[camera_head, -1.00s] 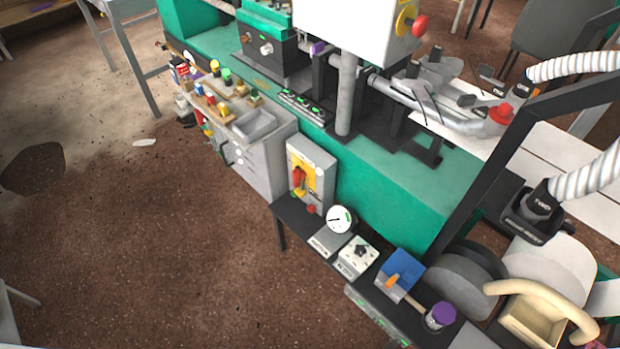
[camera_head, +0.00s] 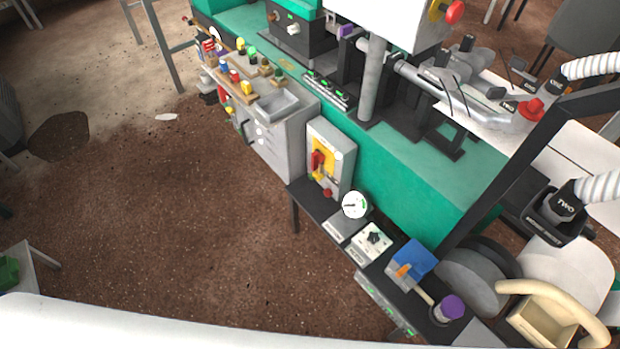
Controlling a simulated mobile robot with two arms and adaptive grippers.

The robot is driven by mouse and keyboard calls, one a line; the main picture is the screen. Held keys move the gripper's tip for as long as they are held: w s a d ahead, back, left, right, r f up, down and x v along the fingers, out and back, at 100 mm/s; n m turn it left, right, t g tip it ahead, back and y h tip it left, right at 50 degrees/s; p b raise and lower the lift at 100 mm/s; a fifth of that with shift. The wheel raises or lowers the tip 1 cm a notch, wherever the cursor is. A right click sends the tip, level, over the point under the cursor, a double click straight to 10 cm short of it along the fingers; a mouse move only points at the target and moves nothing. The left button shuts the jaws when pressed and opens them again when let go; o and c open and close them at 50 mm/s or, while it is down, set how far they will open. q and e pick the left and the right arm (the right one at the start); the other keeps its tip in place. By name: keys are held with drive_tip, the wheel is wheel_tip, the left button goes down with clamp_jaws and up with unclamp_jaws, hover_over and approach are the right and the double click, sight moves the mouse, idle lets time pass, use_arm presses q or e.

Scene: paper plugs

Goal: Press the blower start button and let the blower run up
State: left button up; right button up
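No button marked as the blower start can be read at this size. On the black shelf stand a round white gauge (camera_head: 355,205) and a small box with a dark rotary knob (camera_head: 372,241). A grey panel with small green parts (camera_head: 384,302) is on the shelf's front edge. A grey switch box (camera_head: 344,165) with a red handle on a yellow plate is fixed to the green machine, with a red knob low on it. Neither of my grippers is in view.
A blue box with an orange lever (camera_head: 411,260) and a purple knob (camera_head: 451,306) are further along the black shelf. A grey cabinet (camera_head: 272,140) with small coloured items on top stands left. The brown floor (camera_head: 190,235) before them is open.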

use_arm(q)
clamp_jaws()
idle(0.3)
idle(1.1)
